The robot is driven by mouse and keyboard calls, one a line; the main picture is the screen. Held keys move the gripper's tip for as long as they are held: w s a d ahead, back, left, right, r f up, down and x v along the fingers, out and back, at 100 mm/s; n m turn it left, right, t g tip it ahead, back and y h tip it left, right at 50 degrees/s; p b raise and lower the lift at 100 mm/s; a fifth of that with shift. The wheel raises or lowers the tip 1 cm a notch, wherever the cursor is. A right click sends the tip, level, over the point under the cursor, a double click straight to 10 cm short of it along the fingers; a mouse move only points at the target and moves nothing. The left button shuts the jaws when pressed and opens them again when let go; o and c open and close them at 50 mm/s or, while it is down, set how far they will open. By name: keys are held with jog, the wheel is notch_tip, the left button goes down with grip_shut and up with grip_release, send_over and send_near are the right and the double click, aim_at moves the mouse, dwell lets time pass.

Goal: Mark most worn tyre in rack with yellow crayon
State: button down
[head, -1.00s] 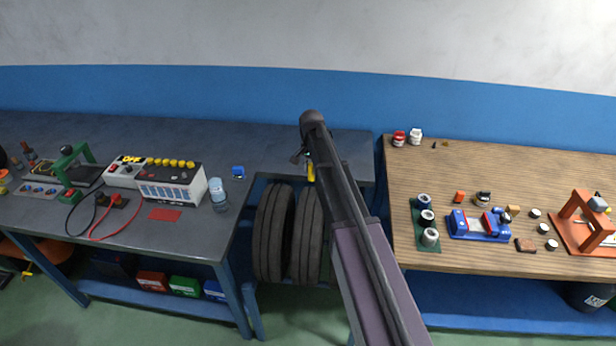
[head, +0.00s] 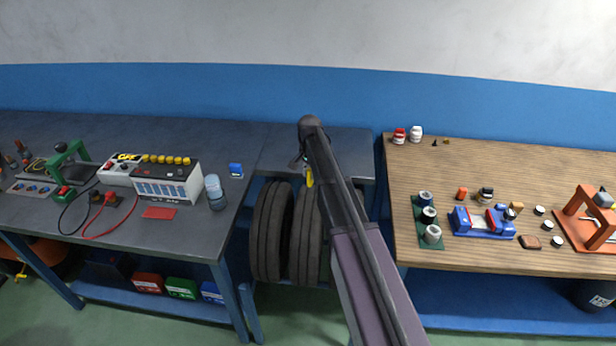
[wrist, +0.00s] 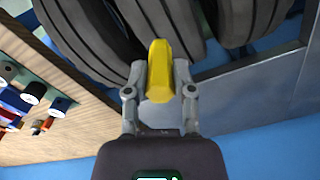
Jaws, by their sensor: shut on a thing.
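My gripper (wrist: 160,88) is shut on the yellow crayon (wrist: 161,68), which points up between the fingers in the wrist view. In the head view the crayon (head: 309,177) shows as a small yellow bit beside my arm, above the tyres. The left tyre (head: 270,232) and the tyre beside it (head: 305,240) stand upright in the blue rack (head: 246,265) between the two benches. In the wrist view several dark grooved tyres (wrist: 165,30) lie beyond the crayon. I cannot tell whether the crayon touches one. My arm hides part of the rack, and tread wear is hard to compare.
The right wooden bench (head: 450,180) holds a blue vise (head: 483,222), several small parts and an orange press (head: 590,220).

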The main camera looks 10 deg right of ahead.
aim_at(310, 186)
jog(key=shift+f, duration=0.15)
notch_tip(310, 186, down, 6)
jog(key=b, duration=0.6)
dwell(0.4)
jog(key=shift+f+b, duration=0.4)
jog(key=shift+b, duration=0.2)
dwell(1.2)
jog(key=shift+w+a, duration=0.1)
jog(key=shift+a, duration=0.15)
jog(key=shift+w+a+r, duration=0.1)
jog(key=shift+a, duration=0.2)
jog(key=shift+d, duration=0.35)
dwell(0.5)
jog(key=shift+s+d, duration=0.2)
jog(key=shift+d, duration=0.1)
jog(key=shift+s+d, duration=0.15)
jog(key=shift+d, duration=0.25)
